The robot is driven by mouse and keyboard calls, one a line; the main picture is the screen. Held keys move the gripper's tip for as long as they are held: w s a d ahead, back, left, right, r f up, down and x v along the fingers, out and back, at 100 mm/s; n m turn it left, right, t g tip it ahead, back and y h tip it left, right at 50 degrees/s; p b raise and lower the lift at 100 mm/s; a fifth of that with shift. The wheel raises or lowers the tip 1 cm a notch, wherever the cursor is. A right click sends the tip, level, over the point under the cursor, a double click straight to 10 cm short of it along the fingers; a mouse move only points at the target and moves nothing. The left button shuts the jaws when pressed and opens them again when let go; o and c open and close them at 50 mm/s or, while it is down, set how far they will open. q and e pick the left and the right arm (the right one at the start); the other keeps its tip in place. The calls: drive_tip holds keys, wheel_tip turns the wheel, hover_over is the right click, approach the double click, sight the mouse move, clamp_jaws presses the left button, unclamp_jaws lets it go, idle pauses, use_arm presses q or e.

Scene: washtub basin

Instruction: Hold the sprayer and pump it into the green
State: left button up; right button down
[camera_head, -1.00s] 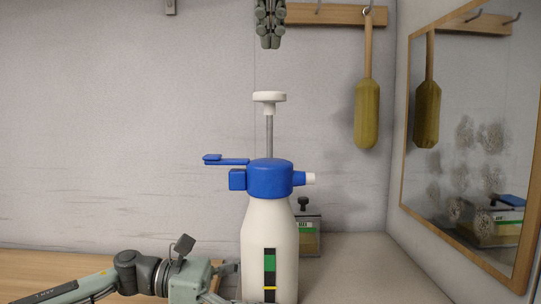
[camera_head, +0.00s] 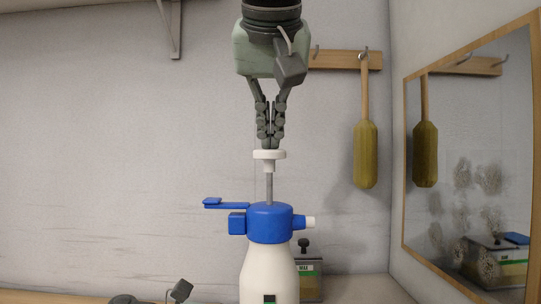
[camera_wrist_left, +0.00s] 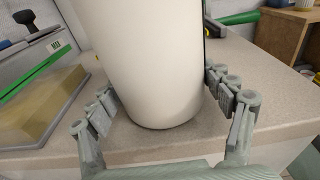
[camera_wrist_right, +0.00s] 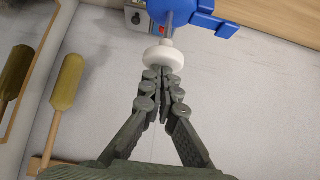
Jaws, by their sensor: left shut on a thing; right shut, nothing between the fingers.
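The sprayer (camera_head: 268,268) stands upright, with a white bottle, a blue head (camera_head: 270,222) and a white pump knob (camera_head: 269,154) on a raised metal rod. Its bottle also shows in the left wrist view (camera_wrist_left: 145,60), between the fingers of my left gripper (camera_wrist_left: 165,108), which is shut on it. My right gripper (camera_head: 270,140) points straight down with fingers together and empty, its tips at the top of the knob. In the right wrist view the fingertips (camera_wrist_right: 160,72) meet the knob (camera_wrist_right: 164,56). A green patch (camera_head: 269,299) shows on the bottle's gauge strip, mostly cut off below.
A box with a black knob (camera_head: 304,262) stands behind the sprayer. A yellow-green brush (camera_head: 366,155) hangs from a hook rail on the back wall. A wood-framed mirror (camera_head: 470,170) is on the right wall. The counter (camera_wrist_left: 160,147) has a front edge close to the left gripper.

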sight(270, 170)
wheel_tip(270, 170, down, 5)
drive_tip(key=shift+f, duration=0.1)
idle(0.3)
drive_tip(key=r, duration=0.5)
drive_tip(key=shift+s+r, duration=0.2)
drive_tip(key=shift+s, duration=0.15)
drive_tip(key=v, duration=0.8)
drive_tip(key=shift+s+r, duration=0.25)
drive_tip(key=shift+r, duration=0.05)
